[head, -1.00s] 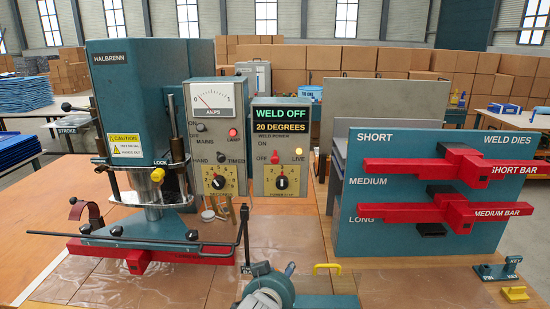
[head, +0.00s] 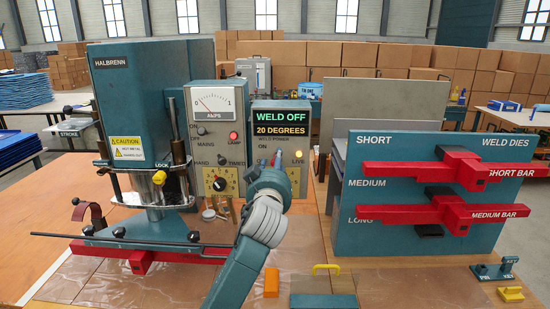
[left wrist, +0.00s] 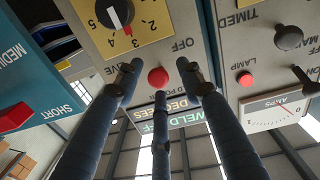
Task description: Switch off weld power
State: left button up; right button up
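The weld control box has a display (head: 279,125) reading WELD OFF and 20 DEGREES. Its weld power switch has a red knob, seen in the left wrist view (left wrist: 158,77) just below the OFF marking in that inverted picture. My left gripper (head: 277,162) is at the box front and hides most of the switch in the head view. In the left wrist view its three dark fingers (left wrist: 163,82) are spread around the red knob with gaps visible, so it looks open. The amber LIVE lamp (head: 299,153) appears lit. My right gripper is out of view.
The blue Halbrenn press (head: 135,100) and amps meter box (head: 215,105) stand left of the switch. A red lamp (head: 234,135) is close by. The weld dies rack (head: 400,240) stands to the right. A yellow handle (head: 326,268) lies on the bench front.

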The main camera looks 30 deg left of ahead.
pick_arm(q)
jog(key=shift+x, duration=0.8)
jog(key=shift+w, duration=0.1)
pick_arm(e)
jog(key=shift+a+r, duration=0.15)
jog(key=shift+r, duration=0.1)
pick_arm(q)
jog(key=shift+c, duration=0.5)
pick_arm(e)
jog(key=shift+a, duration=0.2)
pick_arm(q)
grip_shut()
jog(key=f+t+y+b, duration=0.1)
jog(key=t+b, duration=0.1)
jog(key=b, duration=0.8)
jog(key=shift+f, duration=0.2)
jog(key=shift+w+r+t+b, duration=0.1)
jog(key=shift+r+t+b, duration=0.15)
jog(key=shift+b, duration=0.25)
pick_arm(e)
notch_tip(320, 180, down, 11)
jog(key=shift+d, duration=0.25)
pick_arm(q)
jog(key=shift+a+r, duration=0.1)
